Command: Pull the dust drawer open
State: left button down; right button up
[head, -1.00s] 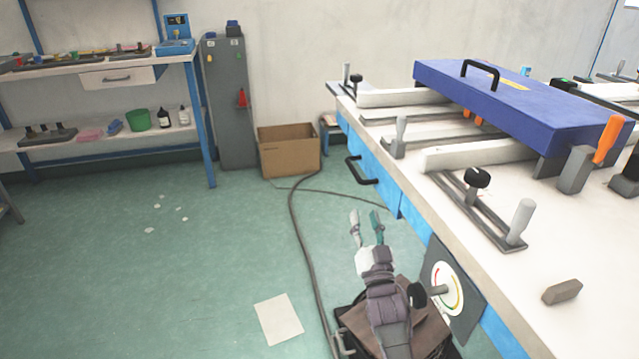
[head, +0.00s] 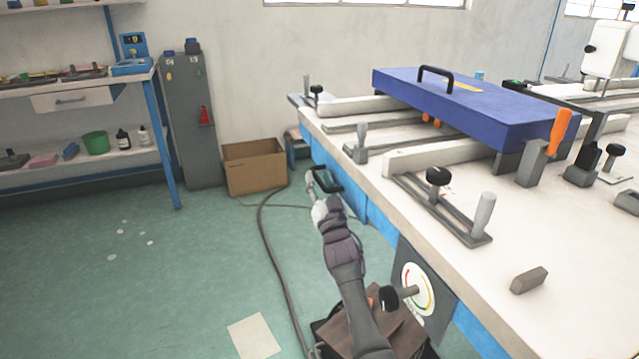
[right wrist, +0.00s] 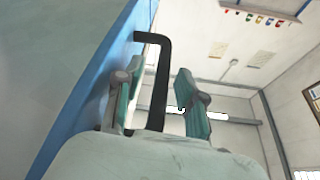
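The dust drawer has a blue front (head: 350,192) in the side of the workbench and looks flush with it. Its black bar handle (head: 328,182) sticks out toward the aisle. My right gripper (head: 313,181) is at the handle. In the right wrist view, the handle (right wrist: 160,85) stands between the two teal-padded fingers of my right gripper (right wrist: 157,80). The fingers are apart, with a gap visible beside the bar, beside the blue drawer face (right wrist: 82,100). My left gripper is not in view.
The workbench (head: 400,215) carries a blue case (head: 470,105), clamps and a grey block (head: 529,280). A dial panel (head: 420,290) is on its side. A cardboard box (head: 255,168) and a cable (head: 270,250) are on the floor.

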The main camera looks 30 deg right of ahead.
grip_shut()
jog(key=shift+a, duration=0.1)
dwell(0.4)
